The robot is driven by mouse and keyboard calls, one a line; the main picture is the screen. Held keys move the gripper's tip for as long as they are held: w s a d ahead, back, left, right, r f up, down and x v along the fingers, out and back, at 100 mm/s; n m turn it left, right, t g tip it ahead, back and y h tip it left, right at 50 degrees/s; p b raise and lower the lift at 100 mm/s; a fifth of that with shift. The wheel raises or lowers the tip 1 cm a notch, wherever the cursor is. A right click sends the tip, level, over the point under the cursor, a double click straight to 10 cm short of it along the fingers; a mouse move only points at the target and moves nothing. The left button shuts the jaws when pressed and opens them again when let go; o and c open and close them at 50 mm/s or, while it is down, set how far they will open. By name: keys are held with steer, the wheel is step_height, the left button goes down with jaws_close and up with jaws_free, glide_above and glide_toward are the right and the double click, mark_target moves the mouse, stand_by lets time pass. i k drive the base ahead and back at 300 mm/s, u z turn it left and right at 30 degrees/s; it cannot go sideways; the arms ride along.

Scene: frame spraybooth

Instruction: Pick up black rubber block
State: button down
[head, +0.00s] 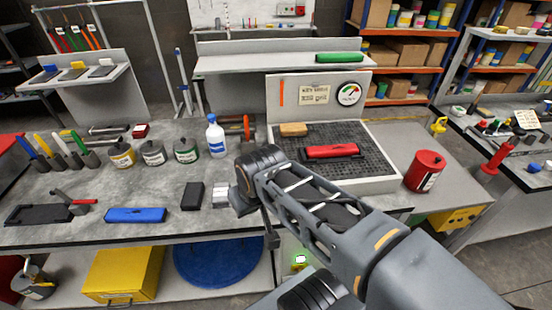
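A black rubber block (192,196) lies on the grey bench top near its front edge, to the right of a blue block (136,215). My arm reaches in from the lower right. The black block's top and front are in plain view.
Three lidded cans (153,152) and a white bottle with a blue cap (215,136) stand behind the block. A black tray (38,214) with a red-handled tool lies left. A grated tray (384,184) holding a red block (331,151) and a red can (425,171) are right.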

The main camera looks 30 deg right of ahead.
mark_target(194, 192)
steer(key=u, duration=2.5)
steer(key=i, duration=1.8)
steer(key=z, duration=3.1)
